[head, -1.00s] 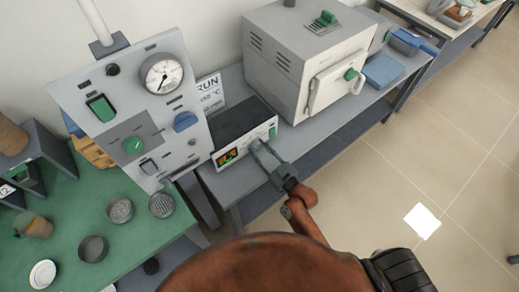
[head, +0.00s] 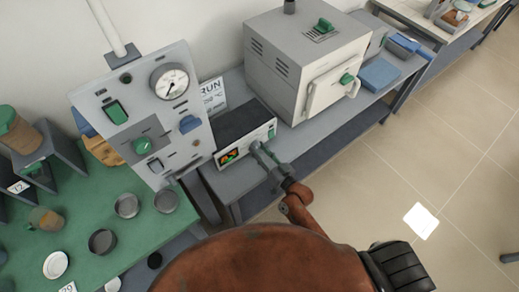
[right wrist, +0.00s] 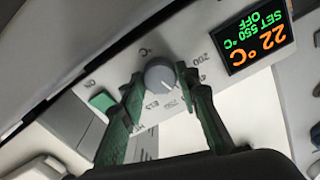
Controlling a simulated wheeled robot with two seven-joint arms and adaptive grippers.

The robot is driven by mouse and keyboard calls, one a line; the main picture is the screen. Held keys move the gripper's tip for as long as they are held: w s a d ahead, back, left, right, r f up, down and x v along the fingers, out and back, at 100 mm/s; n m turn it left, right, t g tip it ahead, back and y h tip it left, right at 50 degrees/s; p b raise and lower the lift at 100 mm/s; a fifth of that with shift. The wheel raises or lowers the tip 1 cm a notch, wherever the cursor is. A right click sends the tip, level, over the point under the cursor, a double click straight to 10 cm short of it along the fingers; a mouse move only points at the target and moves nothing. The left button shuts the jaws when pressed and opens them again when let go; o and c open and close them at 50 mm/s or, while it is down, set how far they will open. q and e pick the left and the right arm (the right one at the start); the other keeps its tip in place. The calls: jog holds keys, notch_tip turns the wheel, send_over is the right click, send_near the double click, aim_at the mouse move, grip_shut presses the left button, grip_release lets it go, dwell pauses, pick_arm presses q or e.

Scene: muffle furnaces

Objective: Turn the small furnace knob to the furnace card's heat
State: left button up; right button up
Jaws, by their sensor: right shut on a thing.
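The small furnace knob (right wrist: 160,76) is a round grey dial with a pale pointer line on the control box's front panel. My right gripper (head: 258,146) is shut on it, and its green fingers lie on either side of the knob in the right wrist view. Scale marks ring the knob, partly hidden by the fingers. The display (right wrist: 257,42) beside it reads 22 °C, SET 550 °C, OFF. The furnace card (head: 213,92) stands behind the box and shows RUN and °C; its full number is not readable. My left gripper is not in view.
The grey furnace (head: 300,60) with its closed door stands right of the control box (head: 245,122). A tilted panel with a gauge (head: 170,80) rises at left. A green table (head: 60,205) holds several dishes. Open floor lies at right.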

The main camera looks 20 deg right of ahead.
dwell(0.4)
jog(key=o, duration=1.2)
jog(key=shift+c, duration=0.2)
jog(key=v, duration=1.2)
